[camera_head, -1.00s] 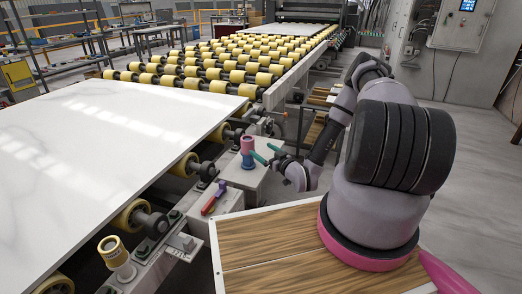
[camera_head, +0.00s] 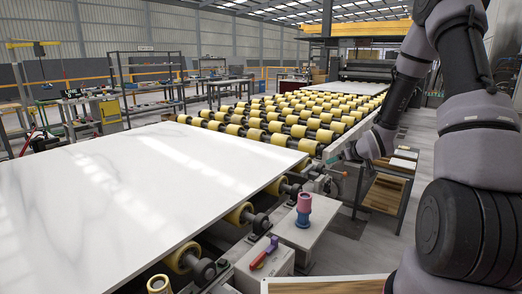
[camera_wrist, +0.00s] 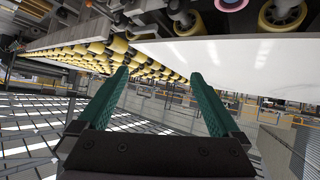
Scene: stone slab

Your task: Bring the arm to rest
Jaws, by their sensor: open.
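My gripper (camera_wrist: 162,98) shows in the wrist view with two green fingers spread apart and nothing between them. In the head view my gripper (camera_head: 340,158) is partly seen at the end of my raised arm, beyond the pink and blue cylinder piece (camera_head: 304,210) and clear of it. That piece stands upright on a grey block beside the roller conveyor.
A large white stone slab (camera_head: 130,185) lies on the rollers at left. Yellow rollers (camera_head: 290,118) run toward a machine at the back. A red and purple handle (camera_head: 264,252) sits at the conveyor's edge. A small shelf cart (camera_head: 385,190) stands at right.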

